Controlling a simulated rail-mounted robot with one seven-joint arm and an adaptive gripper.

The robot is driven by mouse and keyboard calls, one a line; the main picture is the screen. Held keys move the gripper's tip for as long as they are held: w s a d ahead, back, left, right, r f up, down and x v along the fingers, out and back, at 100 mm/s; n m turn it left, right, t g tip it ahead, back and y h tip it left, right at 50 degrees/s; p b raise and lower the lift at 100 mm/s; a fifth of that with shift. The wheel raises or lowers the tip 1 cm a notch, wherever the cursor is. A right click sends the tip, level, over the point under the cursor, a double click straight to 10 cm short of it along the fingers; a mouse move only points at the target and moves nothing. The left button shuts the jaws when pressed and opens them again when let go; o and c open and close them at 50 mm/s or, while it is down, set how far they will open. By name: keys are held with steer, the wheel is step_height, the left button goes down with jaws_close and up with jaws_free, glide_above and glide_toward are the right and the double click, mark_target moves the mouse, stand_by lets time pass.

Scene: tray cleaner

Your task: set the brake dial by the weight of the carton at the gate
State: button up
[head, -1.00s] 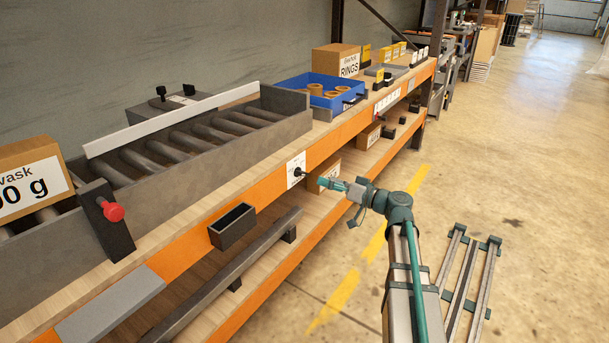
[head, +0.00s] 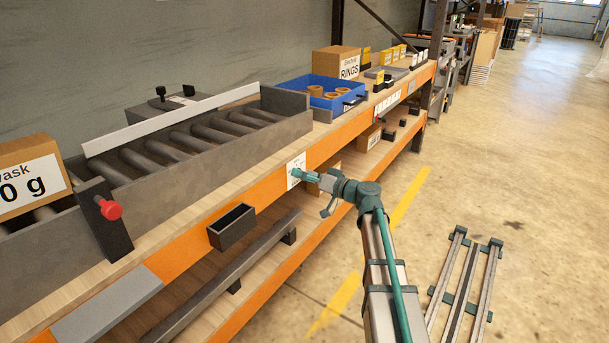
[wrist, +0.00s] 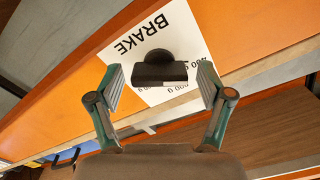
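The carton (head: 28,176) is a brown box at the far left of the roller track, with a label whose visible end reads "0 g". The gate with a red knob (head: 108,208) stands just in front of it. The brake dial, a dark knob (wrist: 160,68), sits on a white plate marked "BRAKE" (wrist: 135,45) with several gram values, partly hidden. In the head view the plate (head: 294,170) is on the orange beam. My gripper (wrist: 158,88) is open, its two fingers on either side of the dial, with gaps visible; it also shows in the head view (head: 300,175).
The roller track (head: 190,190) lies along the shelf. A blue bin (head: 300,88) with rings and a "RINGS" box (head: 336,62) stand beyond it. A small black holder (head: 232,228) hangs on the beam left of the dial.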

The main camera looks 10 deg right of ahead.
steer(key=c, duration=1.1)
steer(key=shift+o, duration=0.2)
steer(key=m+p, duration=0.2)
steer(key=m, duration=0.4)
steer(key=shift+d, duration=0.1)
steer(key=m+p, duration=0.3)
steer(key=m, duration=0.2)
steer(key=shift+f+m, duration=0.15)
steer(key=shift+m, duration=0.25)
steer(key=o, duration=1.2)
steer(key=shift+c, duration=0.2)
